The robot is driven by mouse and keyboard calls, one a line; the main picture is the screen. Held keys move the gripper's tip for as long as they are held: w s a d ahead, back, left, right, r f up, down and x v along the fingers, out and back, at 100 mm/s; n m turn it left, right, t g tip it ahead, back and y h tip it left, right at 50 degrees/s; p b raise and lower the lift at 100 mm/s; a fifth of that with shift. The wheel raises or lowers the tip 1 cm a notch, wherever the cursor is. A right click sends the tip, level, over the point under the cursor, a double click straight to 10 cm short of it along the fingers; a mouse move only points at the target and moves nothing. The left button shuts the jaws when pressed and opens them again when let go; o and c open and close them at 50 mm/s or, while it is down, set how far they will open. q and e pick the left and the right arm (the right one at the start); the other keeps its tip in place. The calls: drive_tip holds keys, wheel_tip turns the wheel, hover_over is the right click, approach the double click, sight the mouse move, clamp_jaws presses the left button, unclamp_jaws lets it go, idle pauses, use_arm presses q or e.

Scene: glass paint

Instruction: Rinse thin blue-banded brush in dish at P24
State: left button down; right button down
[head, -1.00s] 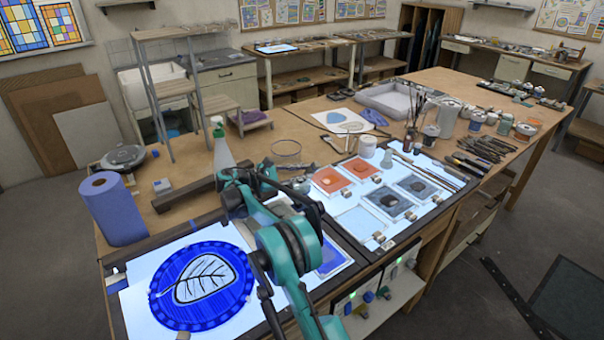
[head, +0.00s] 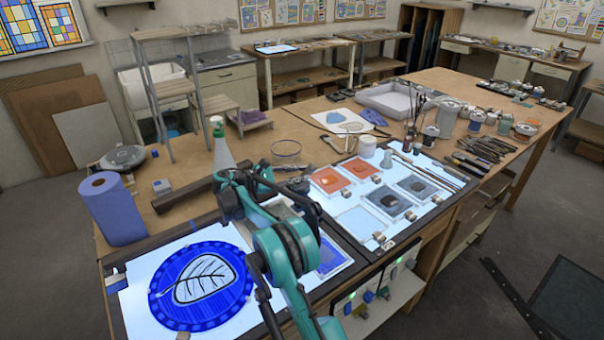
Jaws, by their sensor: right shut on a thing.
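My right gripper (head: 266,176) is in the middle of the head view, over the near part of the bench and partly covered by its own teal arm. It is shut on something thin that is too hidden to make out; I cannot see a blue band. A clear round glass dish (head: 286,149) stands on the wooden bench just beyond the gripper. The gripper appears apart from the dish in the picture. No P24 label is readable. Several brushes stand in a dark pot (head: 410,138) at the back right. My left gripper is not in view.
A blue painted glass disc with a leaf (head: 202,286) lies on the lit panel at left. A spray bottle (head: 222,147) and blue paper roll (head: 112,208) stand behind it. Orange and grey sample tiles (head: 331,179) lie on the right panel. Small jars crowd the back right.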

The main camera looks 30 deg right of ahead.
sight(309, 167)
drive_tip(key=shift+d, duration=0.7)
drive_tip(key=shift+a, duration=0.7)
drive_tip(key=shift+d, duration=0.35)
